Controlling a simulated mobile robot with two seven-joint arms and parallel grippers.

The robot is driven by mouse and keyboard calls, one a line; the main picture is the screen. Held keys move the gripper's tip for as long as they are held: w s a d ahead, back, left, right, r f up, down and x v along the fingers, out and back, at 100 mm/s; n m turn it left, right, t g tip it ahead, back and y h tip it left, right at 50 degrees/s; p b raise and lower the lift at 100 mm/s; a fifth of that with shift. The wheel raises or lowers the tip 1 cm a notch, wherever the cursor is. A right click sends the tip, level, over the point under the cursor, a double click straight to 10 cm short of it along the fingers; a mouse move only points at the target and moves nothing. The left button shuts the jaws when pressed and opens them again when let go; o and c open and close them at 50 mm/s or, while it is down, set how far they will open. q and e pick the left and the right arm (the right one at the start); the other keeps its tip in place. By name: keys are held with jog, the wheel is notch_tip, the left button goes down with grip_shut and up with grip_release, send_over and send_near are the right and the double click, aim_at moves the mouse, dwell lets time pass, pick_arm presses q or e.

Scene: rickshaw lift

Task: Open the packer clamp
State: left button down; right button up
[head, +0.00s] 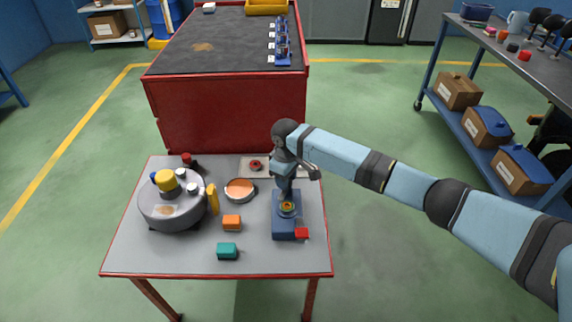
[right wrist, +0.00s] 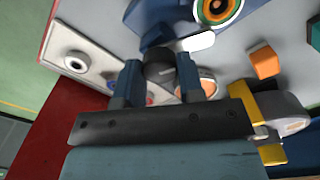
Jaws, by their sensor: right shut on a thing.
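The packer clamp is a blue upright device whose base (head: 284,229) stands at the right side of the small grey table. A ringed round seat (head: 288,209) sits on its base and shows at the top of the right wrist view (right wrist: 216,10). My right gripper (head: 284,184) comes down over the clamp's upper part and hides much of it. In the right wrist view its two fingers (right wrist: 160,80) are closed around a dark round-ended handle (right wrist: 159,64), seemingly the clamp's. The clamp's exact lever angle is hidden. My left gripper is not in view.
On the table (head: 262,264) are a round grey machine (head: 172,208), a copper-coloured disc (head: 239,189), an orange block (head: 232,223), a teal block (head: 227,251) and a small red block (head: 302,233) beside the clamp. A red-sided bench (head: 225,118) stands behind.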

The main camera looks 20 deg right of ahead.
jog(key=m+p, duration=0.1)
jog(key=p, duration=0.2)
jog(key=r+m+p, duration=0.1)
jog(key=m+p, duration=0.1)
jog(key=p, duration=0.1)
jog(key=shift+s+m, duration=0.1)
jog(key=shift+m, duration=0.2)
jog(key=m+p, duration=0.4)
jog(key=p, duration=0.2)
jog(key=shift+f, duration=0.15)
jog(key=m+p, duration=0.3)
jog(key=shift+f+m, duration=0.15)
jog(key=shift+m, duration=0.25)
jog(key=shift+m+p, duration=0.65)
jog(key=shift+m, duration=0.15)
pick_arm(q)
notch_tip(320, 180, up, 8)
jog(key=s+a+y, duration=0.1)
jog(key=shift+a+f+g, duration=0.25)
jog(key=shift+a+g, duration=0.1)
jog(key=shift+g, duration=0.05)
pick_arm(e)
jog(key=shift+f+m, duration=0.1)
jog(key=shift+m, duration=0.3)
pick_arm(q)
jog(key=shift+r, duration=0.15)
pick_arm(e)
jog(key=shift+d, duration=0.1)
jog(key=o, duration=0.9)
